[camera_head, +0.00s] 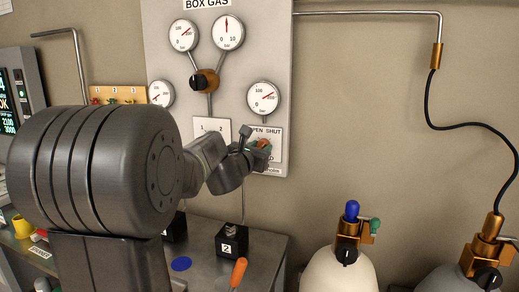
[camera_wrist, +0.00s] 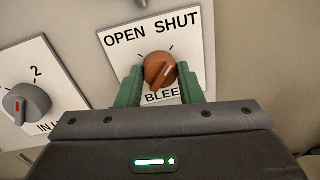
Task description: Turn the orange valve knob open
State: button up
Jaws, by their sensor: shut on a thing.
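The orange valve knob (camera_wrist: 158,70) sits on a white plate (camera_wrist: 120,62) marked OPEN at upper left, SHUT at upper right and BLEED below. In the head view the knob (camera_head: 263,143) is partly hidden by my gripper (camera_head: 256,147), at the lower right of the grey gas panel (camera_head: 165,40).
A grey selector knob (camera_wrist: 26,103) is on a plate left of the orange knob. Above are gauges (camera_head: 263,98) and a black and brass valve (camera_head: 204,81). Gas bottles (camera_head: 338,272) stand at lower right. A bench (camera_head: 205,262) with a black box (camera_head: 231,240) lies below.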

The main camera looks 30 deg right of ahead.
jog(key=shift+f+n+t+b, duration=0.1)
jog(key=shift+n+t+b, duration=0.3)
jog(key=shift+n, duration=4.2)
jog(key=shift+f+n+t+b, duration=0.1)
jog(key=shift+n+t+b, duration=0.3)
jog(key=shift+n, duration=4.5)
jog(key=o, duration=1)
jog(key=shift+s, duration=0.1)
jog(key=v, duration=1.3)
jog(key=shift+s+a+r+b, duration=0.2)
jog(key=shift+a+b, duration=0.1)
jog(key=shift+b, duration=0.1)
